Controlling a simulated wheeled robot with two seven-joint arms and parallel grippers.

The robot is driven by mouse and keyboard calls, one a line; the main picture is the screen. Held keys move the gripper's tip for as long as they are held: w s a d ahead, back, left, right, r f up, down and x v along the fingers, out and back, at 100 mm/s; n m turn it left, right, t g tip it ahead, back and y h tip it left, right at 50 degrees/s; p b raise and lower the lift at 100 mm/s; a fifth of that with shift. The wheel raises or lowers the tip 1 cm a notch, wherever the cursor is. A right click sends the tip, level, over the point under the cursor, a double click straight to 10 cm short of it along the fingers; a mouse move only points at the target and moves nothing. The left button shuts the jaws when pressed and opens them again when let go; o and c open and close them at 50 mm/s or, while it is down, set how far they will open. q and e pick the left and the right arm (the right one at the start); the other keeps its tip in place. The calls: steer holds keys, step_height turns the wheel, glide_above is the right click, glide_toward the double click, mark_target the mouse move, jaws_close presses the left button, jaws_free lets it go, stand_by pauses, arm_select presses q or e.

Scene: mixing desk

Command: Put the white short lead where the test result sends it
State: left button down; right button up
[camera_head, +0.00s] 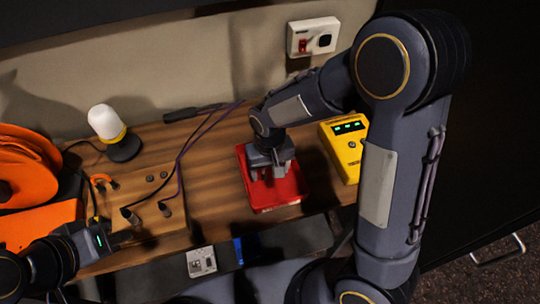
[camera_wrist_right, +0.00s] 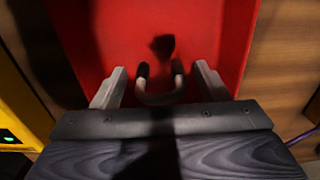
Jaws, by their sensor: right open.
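The white short lead (camera_wrist_right: 160,99) is a pale U-shaped loop with dark ends, in the right wrist view. It lies in or just above the red tray (camera_head: 291,187), between the fingers of my right gripper (camera_wrist_right: 160,72), with gaps on both sides. The fingers are open; in the head view my right gripper (camera_head: 270,174) points down into the tray and hides the lead. The yellow tester (camera_head: 346,165) beside the tray shows several green lights. My left gripper (camera_head: 117,239) is at the front left, beside the wooden socket board (camera_head: 150,226); its jaw opening is unclear.
Two dark plugs with cables stand on the board, and an orange hooked piece (camera_head: 101,179) is at its left. A white lamp (camera_head: 106,123) and orange reel (camera_head: 25,165) stand at left. A wall box (camera_head: 313,37) with a red switch is behind.

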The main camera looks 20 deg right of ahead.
step_height(320, 180, up, 13)
steer(key=shift+f, duration=0.2)
steer(key=s+d+r+m+t+y, duration=0.1)
steer(key=s+d, duration=0.3)
steer(key=s, duration=0.4)
steer(key=s+d+r+m+t+y, duration=0.1)
steer(key=s+d+t, duration=0.3)
steer(key=s, duration=0.4)
steer(key=shift+d+r+t+y, duration=0.3)
steer(key=shift+d+r+y, duration=0.35)
steer(key=shift+y, duration=0.25)
steer(key=shift+s, duration=0.1)
